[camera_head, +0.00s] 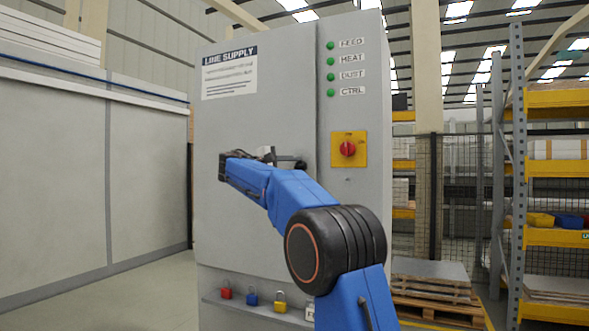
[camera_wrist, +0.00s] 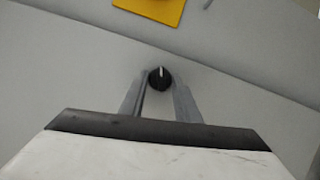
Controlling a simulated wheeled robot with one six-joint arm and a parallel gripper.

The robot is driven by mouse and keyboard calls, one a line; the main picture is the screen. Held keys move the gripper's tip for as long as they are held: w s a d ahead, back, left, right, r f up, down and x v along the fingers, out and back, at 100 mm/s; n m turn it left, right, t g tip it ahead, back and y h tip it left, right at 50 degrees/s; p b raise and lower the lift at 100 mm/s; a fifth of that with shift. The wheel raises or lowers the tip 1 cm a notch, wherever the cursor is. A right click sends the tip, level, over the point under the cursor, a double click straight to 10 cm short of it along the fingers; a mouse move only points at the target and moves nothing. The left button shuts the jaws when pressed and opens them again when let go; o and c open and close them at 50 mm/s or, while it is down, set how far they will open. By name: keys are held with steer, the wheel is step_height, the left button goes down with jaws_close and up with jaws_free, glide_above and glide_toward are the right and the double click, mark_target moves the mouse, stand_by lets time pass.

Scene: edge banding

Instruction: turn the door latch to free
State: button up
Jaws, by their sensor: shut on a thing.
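The door latch is a small round black knob (camera_wrist: 160,78) with a white line on it, on the grey cabinet door. In the wrist view the white line points almost straight up. In the head view the latch (camera_head: 301,165) shows as a dark spot at the door's right edge, partly hidden by my gripper. My gripper (camera_wrist: 160,84) is shut on the latch, with one grey finger on each side of it. In the head view my gripper (camera_head: 288,158) reaches the door from the left. The door is flush with the cabinet.
Right of the latch is a red rotary switch (camera_head: 348,148) on a yellow plate (camera_head: 334,160). Several green lamps (camera_head: 330,61) are lit above it. A ledge (camera_head: 262,311) below holds red, blue and yellow padlocks. Shelving (camera_head: 555,160) stands at right.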

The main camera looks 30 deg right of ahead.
steer(key=shift+r+m+y, duration=0.15)
steer(key=shift+m+y, duration=0.75)
steer(key=shift+m, duration=1)
steer(key=o, duration=1)
steer(key=shift+d, duration=0.1)
steer(key=shift+o, duration=0.2)
steer(key=v, duration=1.7)
steer(key=shift+r, duration=0.15)
steer(key=shift+s, duration=0.2)
